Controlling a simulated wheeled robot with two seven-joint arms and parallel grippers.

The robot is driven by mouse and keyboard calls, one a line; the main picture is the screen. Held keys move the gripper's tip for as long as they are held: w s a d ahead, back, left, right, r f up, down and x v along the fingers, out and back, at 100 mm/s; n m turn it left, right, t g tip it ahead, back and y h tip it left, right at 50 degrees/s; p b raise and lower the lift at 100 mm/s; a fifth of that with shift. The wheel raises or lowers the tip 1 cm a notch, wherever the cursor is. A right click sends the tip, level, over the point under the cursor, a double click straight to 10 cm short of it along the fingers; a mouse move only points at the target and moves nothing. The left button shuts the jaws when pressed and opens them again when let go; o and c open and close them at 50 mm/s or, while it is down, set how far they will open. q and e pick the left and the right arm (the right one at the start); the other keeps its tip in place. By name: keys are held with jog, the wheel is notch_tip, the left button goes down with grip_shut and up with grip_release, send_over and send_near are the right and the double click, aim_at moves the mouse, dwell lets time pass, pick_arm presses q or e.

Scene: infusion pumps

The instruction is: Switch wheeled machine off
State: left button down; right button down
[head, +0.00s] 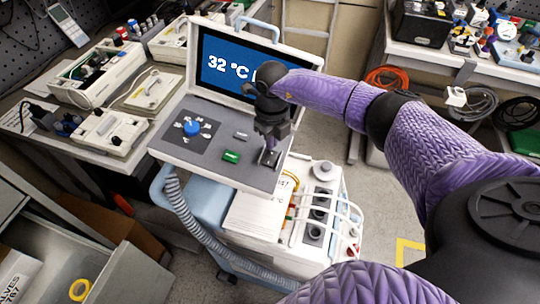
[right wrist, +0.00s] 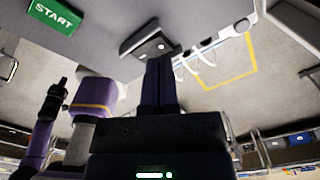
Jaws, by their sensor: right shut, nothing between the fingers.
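The wheeled machine (head: 285,208) has a slanted grey control panel below a blue screen (head: 235,67) reading 32 °C. The panel carries a blue knob (head: 191,128), a green START button (head: 231,156) and a small grey button (head: 241,135). A switch in a dark housing sits at the panel's right corner; it shows in the right wrist view (right wrist: 147,40). My right gripper (head: 268,150) is shut and empty, pointing down at this switch. In the right wrist view its fingertips (right wrist: 159,62) are right beside the switch; I cannot tell whether they touch. My left gripper is not seen.
A workbench (head: 60,150) with open devices stands left of the machine, and another bench (head: 470,58) at the back right. An open drawer (head: 125,275) is at the lower left. A corrugated hose (head: 190,215) hangs on the machine's left side. Floor is clear right of the machine.

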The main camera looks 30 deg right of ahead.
aim_at(272, 153)
jog(key=shift+f+b, duration=0.95)
jog(key=shift+f, duration=0.3)
dwell(0.4)
jog(key=shift+r, duration=0.1)
notch_tip(272, 153, up, 7)
jog(key=p, duration=0.6)
